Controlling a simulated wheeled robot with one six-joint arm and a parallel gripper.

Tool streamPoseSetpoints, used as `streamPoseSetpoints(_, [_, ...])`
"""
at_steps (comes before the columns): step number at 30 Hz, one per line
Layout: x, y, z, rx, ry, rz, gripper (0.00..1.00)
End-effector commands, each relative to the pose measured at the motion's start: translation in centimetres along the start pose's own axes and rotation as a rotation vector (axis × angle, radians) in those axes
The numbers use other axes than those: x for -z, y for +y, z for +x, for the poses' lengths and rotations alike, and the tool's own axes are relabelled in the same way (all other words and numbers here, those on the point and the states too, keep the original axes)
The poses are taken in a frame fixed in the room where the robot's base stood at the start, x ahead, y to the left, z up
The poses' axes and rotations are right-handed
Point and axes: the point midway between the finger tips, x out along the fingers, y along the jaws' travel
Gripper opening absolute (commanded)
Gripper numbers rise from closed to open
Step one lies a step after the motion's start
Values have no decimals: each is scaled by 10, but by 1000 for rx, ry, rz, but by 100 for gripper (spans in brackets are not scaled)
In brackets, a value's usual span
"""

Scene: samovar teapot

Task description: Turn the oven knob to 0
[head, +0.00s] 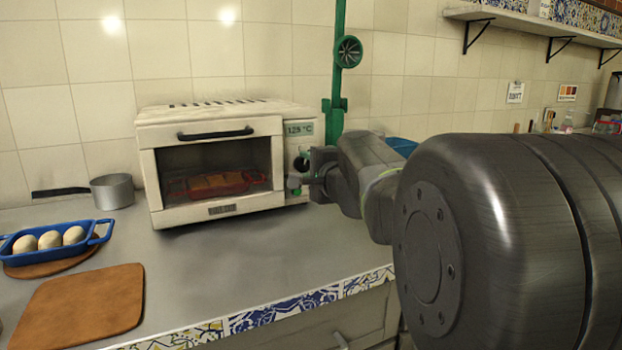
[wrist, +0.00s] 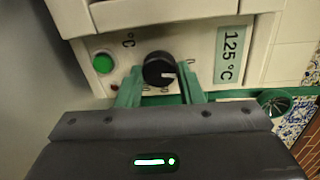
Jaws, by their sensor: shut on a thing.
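The cream oven (head: 160,135) stands on the counter against the tiled wall, its glass door closed. Its display (head: 299,128) reads 125 °C; the display (wrist: 231,55) also shows in the wrist view. The round black oven knob (wrist: 158,68) has a pale pointer mark and sits between the green fingers of my gripper (wrist: 160,78). My gripper is shut on the knob. In the head view my gripper (head: 308,170) is at the oven's right control panel and partly covers the knob.
A green button (wrist: 103,62) is beside the knob. A red dish (head: 235,182) with food is inside the oven. A metal pot (head: 112,191), a blue dish (head: 100,234) with pale round pieces and a wooden board (head: 80,305) are on the left. The counter before the oven is clear.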

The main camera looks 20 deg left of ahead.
Motion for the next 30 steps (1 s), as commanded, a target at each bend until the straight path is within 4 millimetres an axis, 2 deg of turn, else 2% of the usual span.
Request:
streamPoseSetpoints(12, [-1,1,0,-2,13,-199,11])
streamPoseSetpoints(29, [-1,0,0,-3,14,-230,11])
streamPoseSetpoints(30, [-1,0,0,-3,14,-230,35])
